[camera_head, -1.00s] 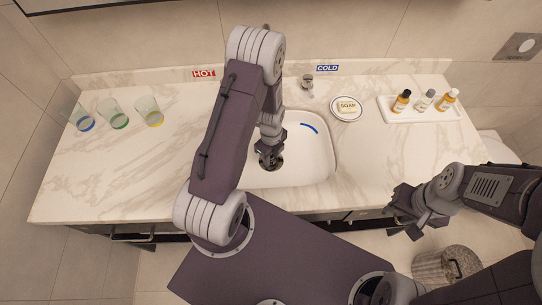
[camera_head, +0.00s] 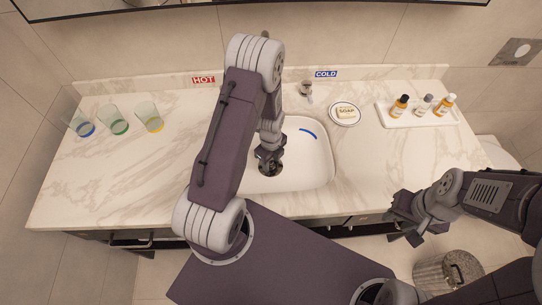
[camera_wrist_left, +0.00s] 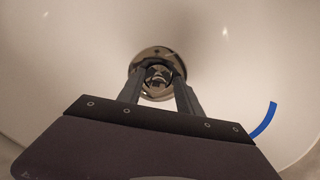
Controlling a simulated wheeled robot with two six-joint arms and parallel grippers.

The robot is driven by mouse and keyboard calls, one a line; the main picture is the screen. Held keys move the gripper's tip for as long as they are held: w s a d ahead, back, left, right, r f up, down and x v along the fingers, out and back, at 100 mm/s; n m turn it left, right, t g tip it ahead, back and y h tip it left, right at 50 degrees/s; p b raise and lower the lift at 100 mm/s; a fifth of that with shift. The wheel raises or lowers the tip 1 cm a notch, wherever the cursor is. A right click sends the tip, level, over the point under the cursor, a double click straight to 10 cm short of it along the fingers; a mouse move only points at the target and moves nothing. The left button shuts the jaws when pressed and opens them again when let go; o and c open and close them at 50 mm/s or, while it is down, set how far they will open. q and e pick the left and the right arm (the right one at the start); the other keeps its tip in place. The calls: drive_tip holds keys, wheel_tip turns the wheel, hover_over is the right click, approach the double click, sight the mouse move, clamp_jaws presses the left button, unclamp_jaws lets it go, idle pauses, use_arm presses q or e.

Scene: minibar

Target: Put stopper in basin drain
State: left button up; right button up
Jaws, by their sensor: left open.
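The white basin (camera_head: 313,170) is set in the marble counter. My left gripper (camera_head: 268,166) reaches down into it over the metal drain (camera_wrist_left: 142,57). In the left wrist view my left gripper's two fingers (camera_wrist_left: 159,90) are apart on either side of a shiny round metal piece (camera_wrist_left: 158,73), which looks like the stopper. This piece lies within the drain's ring. I cannot tell whether it is fully seated, or whether the fingers touch it. My right gripper (camera_head: 405,222) is empty, in front of the counter, with its fingers apart.
Several small items stand around the basin: a tap (camera_head: 306,90), a soap dish (camera_head: 344,123) and a bottle tray (camera_head: 391,122). Tinted glasses (camera_head: 115,123) stand at the left. A blue strip (camera_head: 308,134) marks the basin wall. Bare counter lies left of the basin.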

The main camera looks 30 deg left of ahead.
use_arm(q)
wheel_tip(320, 180, up, 2)
drive_tip(key=shift+s+a+r+g+p, duration=0.1)
drive_tip(key=shift+g+p, duration=0.2)
wheel_tip(320, 180, up, 9)
drive_tip(key=p, duration=0.1)
drive_tip(key=s+d+r+n, duration=0.2)
drive_tip(key=s+r+n, duration=0.2)
drive_tip(key=n, duration=0.6)
drive_tip(key=s+d+r+n+t, duration=0.1)
drive_tip(key=s+d+r+n, duration=0.2)
drive_tip(key=n, duration=0.8)
drive_tip(key=shift+s+r, duration=0.5)
drive_tip(key=shift+s, duration=0.25)
use_arm(e)
drive_tip(key=shift+w+a+r, duration=0.1)
drive_tip(key=shift+w+r, duration=0.05)
drive_tip(key=shift+r, duration=0.3)
drive_tip(key=shift+w+a+r, duration=0.1)
drive_tip(key=shift+r, duration=0.35)
use_arm(q)
drive_tip(key=shift+c, duration=0.4)
